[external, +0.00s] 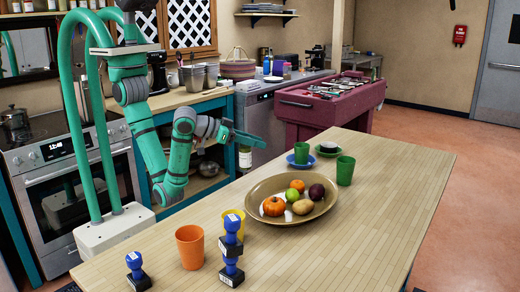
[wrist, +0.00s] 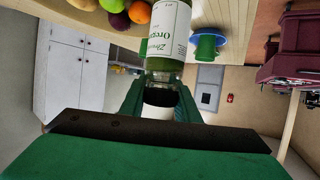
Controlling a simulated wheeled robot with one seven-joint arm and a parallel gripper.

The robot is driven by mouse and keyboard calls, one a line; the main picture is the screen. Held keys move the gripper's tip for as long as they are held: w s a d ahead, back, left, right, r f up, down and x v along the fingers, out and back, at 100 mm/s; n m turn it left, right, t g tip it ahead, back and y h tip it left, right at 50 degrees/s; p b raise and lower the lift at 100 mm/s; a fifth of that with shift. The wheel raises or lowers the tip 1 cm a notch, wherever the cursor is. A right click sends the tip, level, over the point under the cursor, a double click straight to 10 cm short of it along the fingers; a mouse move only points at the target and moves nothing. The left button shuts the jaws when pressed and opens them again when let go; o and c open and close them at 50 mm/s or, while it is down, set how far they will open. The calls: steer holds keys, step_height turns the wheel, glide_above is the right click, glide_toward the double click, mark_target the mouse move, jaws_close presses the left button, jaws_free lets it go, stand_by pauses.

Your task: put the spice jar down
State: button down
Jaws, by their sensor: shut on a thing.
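The spice jar (wrist: 168,38) is a glass jar with a white and green label reading "Oregano". My gripper (wrist: 160,102) is shut on its neck end, with a green finger on each side. In the external view the jar (external: 245,158) hangs upright below my gripper (external: 246,140), near the far long edge of the wooden table (external: 400,165). I see no contact between the jar and the tabletop. Whether it is over the table or just beyond its edge I cannot tell.
A brown platter (external: 262,213) of fruit and vegetables lies mid-table. Beyond it are green cups (external: 345,170) and a blue saucer (external: 300,161). An orange cup (external: 190,247) and blue-handled stamps (external: 232,250) stand at the near left. The table's right side is clear.

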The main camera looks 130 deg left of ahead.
steer(key=w+d+f+m+t+h, duration=0.2)
steer(key=w+d+m+t+h, duration=0.4)
steer(key=w+d+m+h, duration=0.6)
steer(key=w+d+r+m+g+h, duration=0.2)
steer(key=d+r+m+h, duration=0.15)
steer(key=d, duration=0.45)
steer(key=w+d+r+m+g+h, duration=0.25)
steer(key=d+m+h, duration=0.2)
steer(key=d, duration=0.25)
steer(key=w+d+f, duration=0.2)
steer(key=w+f, duration=1.1)
steer(key=w, duration=0.1)
steer(key=shift+d, duration=0.25)
steer(key=shift+f, duration=0.2)
